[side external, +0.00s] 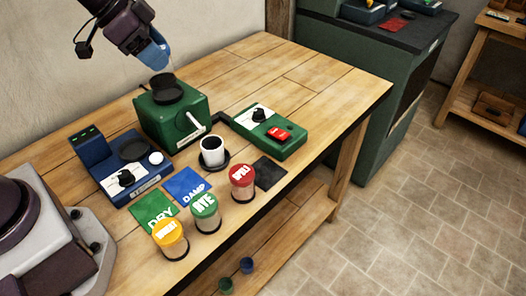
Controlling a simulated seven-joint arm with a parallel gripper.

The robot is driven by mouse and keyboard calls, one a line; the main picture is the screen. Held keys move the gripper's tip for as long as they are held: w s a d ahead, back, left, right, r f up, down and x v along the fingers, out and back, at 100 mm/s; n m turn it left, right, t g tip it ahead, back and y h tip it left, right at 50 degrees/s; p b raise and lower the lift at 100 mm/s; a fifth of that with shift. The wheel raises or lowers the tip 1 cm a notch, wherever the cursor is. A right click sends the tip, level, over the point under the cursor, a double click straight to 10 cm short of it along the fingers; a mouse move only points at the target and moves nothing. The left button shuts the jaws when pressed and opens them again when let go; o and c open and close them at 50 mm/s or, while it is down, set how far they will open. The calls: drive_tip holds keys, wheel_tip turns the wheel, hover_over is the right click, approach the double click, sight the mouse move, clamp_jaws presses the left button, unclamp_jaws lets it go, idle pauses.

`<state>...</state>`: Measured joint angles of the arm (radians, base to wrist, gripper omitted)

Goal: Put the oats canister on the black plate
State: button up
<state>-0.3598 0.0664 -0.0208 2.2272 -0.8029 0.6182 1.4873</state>
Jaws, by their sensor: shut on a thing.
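My gripper (148,52) is at the top left, high above the bench and behind the green mill. It is shut on a blue, rounded thing (154,54); I cannot tell whether this is the oats canister. Three lidded canisters stand along the front of the bench: a yellow-lidded one (170,239) with unclear lettering, a green-lidded one marked RYE (205,213), and a red-lidded one (242,183). None is clearly marked as oats. A flat black square plate (270,172) lies bare to the right of the red-lidded canister.
The green mill (174,112) with a black top stands below my gripper. A blue scale (128,170), green DRY (152,207) and blue DAMP (187,186) cards, a white cup (212,151) and a green switch box (262,130) surround it. The back right bench (310,75) is clear.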

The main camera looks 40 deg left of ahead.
drive_tip(key=w+d+f+m+g+h, duration=0.25)
drive_tip(key=w+d+f+m, duration=0.35)
drive_tip(key=d, duration=0.3)
drive_tip(key=w+d+f+m+g+h, duration=0.1)
drive_tip(key=w+d+f+m+g, duration=0.25)
drive_tip(key=d+f+m, duration=0.4)
drive_tip(key=shift+n, duration=0.85)
drive_tip(key=f, duration=0.2)
drive_tip(key=d+f, duration=0.1)
drive_tip(key=f, duration=0.4)
drive_tip(key=shift+w+d+f, duration=0.2)
drive_tip(key=shift+w+f, duration=0.15)
drive_tip(key=shift+f, duration=0.1)
drive_tip(key=o, duration=0.8)
drive_tip(key=shift+c, duration=0.2)
